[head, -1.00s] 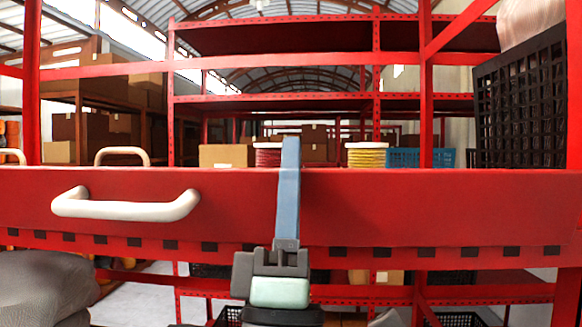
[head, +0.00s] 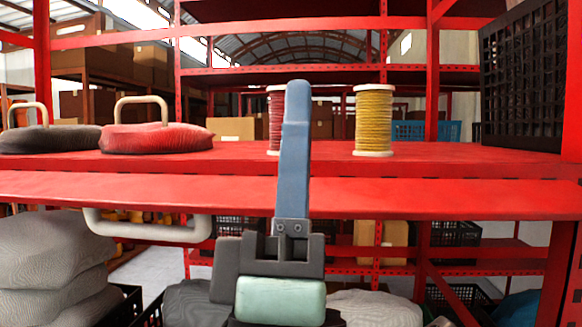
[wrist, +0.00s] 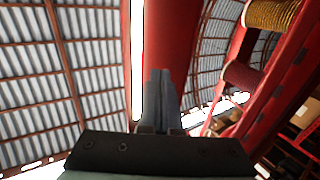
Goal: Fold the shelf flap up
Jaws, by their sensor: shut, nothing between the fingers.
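The red shelf flap (head: 420,198) juts out from the front edge of the red shelf (head: 450,155) and lies close to flat, its inner face showing. Its pale handle (head: 150,234) shows below it at the left. My gripper (head: 298,85) is shut and empty, pointing up. Its slim blue-grey fingers cross in front of the flap and shelf, right of the handle. I cannot tell whether they touch the flap. The wrist view looks up past the shut fingers (wrist: 162,75) at the roof.
A red spool (head: 273,120) and a yellow spool (head: 374,120) stand on the shelf. A red weight bag (head: 156,138) and a dark one (head: 50,139) lie at left. A black crate (head: 522,88) stands at right. Grey sacks (head: 50,260) are stacked below left.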

